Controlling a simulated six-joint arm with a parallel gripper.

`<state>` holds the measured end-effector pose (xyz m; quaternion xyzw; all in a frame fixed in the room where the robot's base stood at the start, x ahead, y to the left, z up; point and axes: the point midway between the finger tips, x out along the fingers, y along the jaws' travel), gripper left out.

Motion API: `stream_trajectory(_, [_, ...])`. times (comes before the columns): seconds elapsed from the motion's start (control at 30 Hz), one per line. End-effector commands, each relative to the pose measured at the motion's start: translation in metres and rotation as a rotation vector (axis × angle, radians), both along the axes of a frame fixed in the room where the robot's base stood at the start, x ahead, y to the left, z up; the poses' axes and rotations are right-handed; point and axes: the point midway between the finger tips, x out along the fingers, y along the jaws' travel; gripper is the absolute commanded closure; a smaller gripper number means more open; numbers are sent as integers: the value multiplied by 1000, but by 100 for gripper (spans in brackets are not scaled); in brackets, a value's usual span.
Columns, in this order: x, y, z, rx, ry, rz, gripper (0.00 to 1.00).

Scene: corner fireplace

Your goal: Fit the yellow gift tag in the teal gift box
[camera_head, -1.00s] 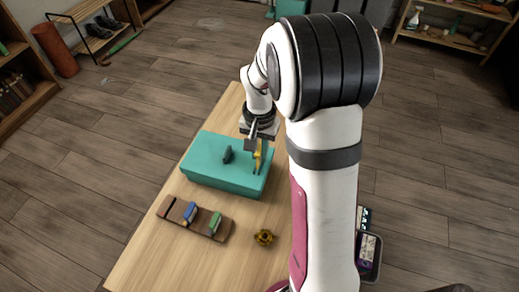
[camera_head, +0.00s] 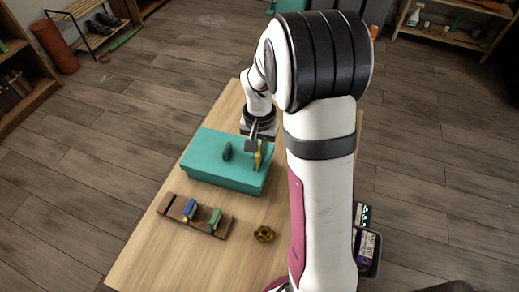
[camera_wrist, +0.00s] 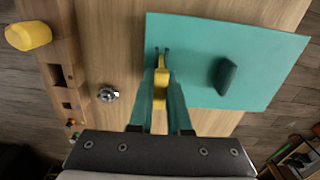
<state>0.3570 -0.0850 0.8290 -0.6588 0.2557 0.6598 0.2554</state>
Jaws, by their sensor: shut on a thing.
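The teal gift box (camera_head: 215,171) stands on the wooden table. Its top face also shows in the wrist view (camera_wrist: 270,50). A dark grey-green piece (camera_head: 227,151) stands up from its top, left of my gripper. My gripper (camera_head: 258,148) is shut on the yellow gift tag (camera_head: 258,159), above the right part of the box top. In the wrist view the tag (camera_wrist: 161,82) sits between the fingers of my gripper (camera_wrist: 162,62), near the box's left edge. The fingers hide part of the tag. I cannot tell whether its lower end touches or enters the box.
A brown rack (camera_head: 174,211) holding blue (camera_head: 190,208) and green (camera_head: 215,217) pieces lies in front of the box. A brass-coloured object (camera_head: 264,234) lies to its right. A dark bin (camera_head: 368,254) stands right of my arm. The front of the table is mostly clear.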

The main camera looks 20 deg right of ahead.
Motion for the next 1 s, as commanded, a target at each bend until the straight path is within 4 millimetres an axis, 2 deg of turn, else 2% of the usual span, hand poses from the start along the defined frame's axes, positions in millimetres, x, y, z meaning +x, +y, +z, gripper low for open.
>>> stream_trajectory(0.07, [0, 0, -1, 1, 1, 0, 100])
stream_trajectory(0.1, [0, 0, -2, 1, 1, 0, 82])
stream_trajectory(0.3, [0, 0, -1, 0, 0, 0, 49])
stream_trajectory(0.57, [0, 0, -1, 0, 0, 0, 49])
stream_trajectory(0.67, [1, 0, 8, -1, -4, 0, 49])
stream_trajectory(0.77, [1, 0, 29, -1, -6, -1, 49])
stream_trajectory(1.0, [1, 0, 103, 0, -6, -1, 49])
